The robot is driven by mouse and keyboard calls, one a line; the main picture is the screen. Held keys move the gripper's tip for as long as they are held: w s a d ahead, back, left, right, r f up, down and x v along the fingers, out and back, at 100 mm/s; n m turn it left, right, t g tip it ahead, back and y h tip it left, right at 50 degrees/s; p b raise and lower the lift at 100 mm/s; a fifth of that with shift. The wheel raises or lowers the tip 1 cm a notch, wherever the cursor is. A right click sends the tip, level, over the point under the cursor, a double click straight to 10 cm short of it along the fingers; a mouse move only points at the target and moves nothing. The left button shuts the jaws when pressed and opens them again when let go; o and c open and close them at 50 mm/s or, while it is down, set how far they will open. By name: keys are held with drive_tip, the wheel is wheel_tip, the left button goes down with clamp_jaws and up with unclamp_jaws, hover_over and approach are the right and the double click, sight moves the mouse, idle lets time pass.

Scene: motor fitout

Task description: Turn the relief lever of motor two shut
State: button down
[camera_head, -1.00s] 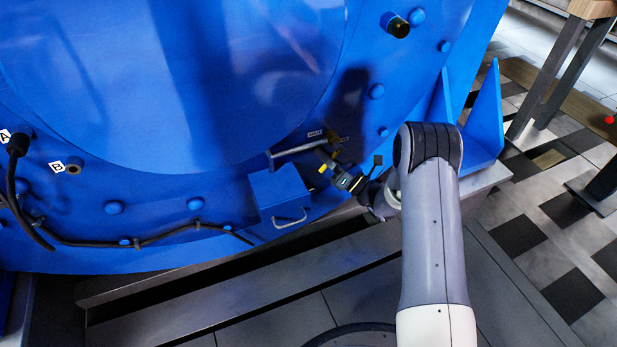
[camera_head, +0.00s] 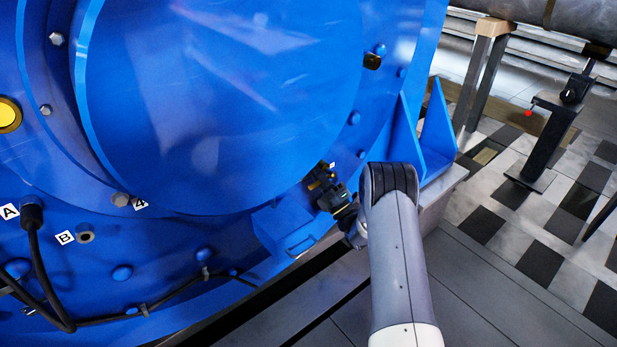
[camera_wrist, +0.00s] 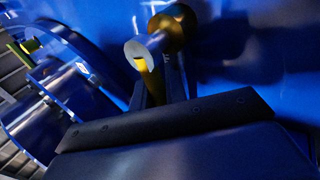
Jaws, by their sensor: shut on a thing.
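A yellow lever (camera_wrist: 150,82) runs down from the cylinder between my two dark fingers. My gripper (camera_wrist: 158,88) is shut on this lever. In the head view my gripper (camera_head: 319,180) is against the lower right of the blue motor (camera_head: 220,110). There the lever is mostly hidden by the gripper and the motor's rim, so its angle is hard to tell.
A blue bracket (camera_head: 436,135) stands to the right. Black cables (camera_head: 45,275) hang at lower left. A stand (camera_head: 545,140) and open tiled floor (camera_head: 505,190) are at the right.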

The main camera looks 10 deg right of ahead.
drive_tip(key=shift+r+m+t+h, duration=0.25)
drive_tip(key=shift+m+t+h, duration=0.25)
drive_tip(key=shift+m, duration=0.4)
drive_tip(key=c, duration=1.4)
unclamp_jaws()
drive_tip(key=shift+c, duration=0.2)
drive_tip(key=shift+f, duration=0.1)
drive_tip(key=p+v, duration=0.2)
drive_tip(key=v, duration=0.8)
drive_tip(key=shift+s+d+f, duration=0.15)
drive_tip(key=shift+s+d, duration=0.05)
drive_tip(key=shift+s, duration=0.1)
